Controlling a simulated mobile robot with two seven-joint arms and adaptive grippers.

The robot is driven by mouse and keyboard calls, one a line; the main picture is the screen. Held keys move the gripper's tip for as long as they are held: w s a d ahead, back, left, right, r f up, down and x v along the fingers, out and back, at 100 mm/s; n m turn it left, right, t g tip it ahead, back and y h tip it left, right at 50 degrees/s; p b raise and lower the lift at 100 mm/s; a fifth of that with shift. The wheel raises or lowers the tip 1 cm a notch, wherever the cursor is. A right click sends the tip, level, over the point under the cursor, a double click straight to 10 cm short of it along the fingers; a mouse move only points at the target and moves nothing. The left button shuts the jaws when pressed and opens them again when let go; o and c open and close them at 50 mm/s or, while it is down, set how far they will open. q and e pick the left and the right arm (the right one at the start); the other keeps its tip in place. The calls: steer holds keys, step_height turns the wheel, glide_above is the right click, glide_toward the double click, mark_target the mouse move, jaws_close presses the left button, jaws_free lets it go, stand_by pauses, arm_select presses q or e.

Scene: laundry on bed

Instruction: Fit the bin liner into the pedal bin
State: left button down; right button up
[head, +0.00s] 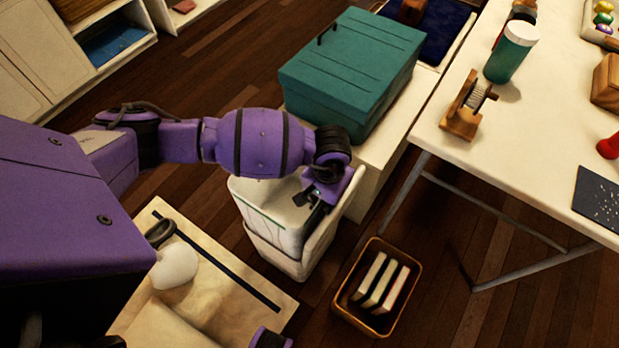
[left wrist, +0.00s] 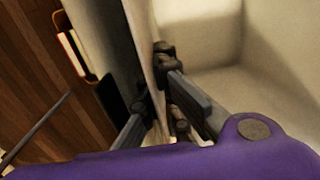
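The cream pedal bin (head: 292,266) stands open on the floor below the middle of the head view. A pale bin liner (head: 262,218) with thin green lines appears to lie in and over its left part. My left gripper (head: 318,196) reaches down at the bin's upper right side. In the left wrist view its fingers (left wrist: 160,92) close from both sides on a thin pale sheet (left wrist: 150,65), which looks like the liner's edge. I cannot tell whether the bin's rim is also between them. The cream inside (left wrist: 230,80) shows to the right.
A teal box (head: 345,70) sits on a low white surface behind the bin. A tan basket (head: 345,312) with several upright books stands to the right. The white table (head: 440,120) has metal legs. A pale mat (head: 150,220) lies front left. Dark floor is clear between.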

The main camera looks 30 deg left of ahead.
arm_select(q)
steer(key=shift+w+r+p, duration=0.15)
steer(key=shift+r+p, duration=1.05)
steer(key=shift+r, duration=1)
arm_select(e)
steer(key=r, duration=0.1)
steer(key=w+r, duration=0.1)
steer(key=shift+w+r, duration=0.1)
steer(key=shift+r, duration=0.25)
arm_select(q)
steer(key=shift+b, duration=0.4)
arm_select(e)
steer(key=shift+s+f, duration=0.2)
steer(key=shift+f, duration=0.2)
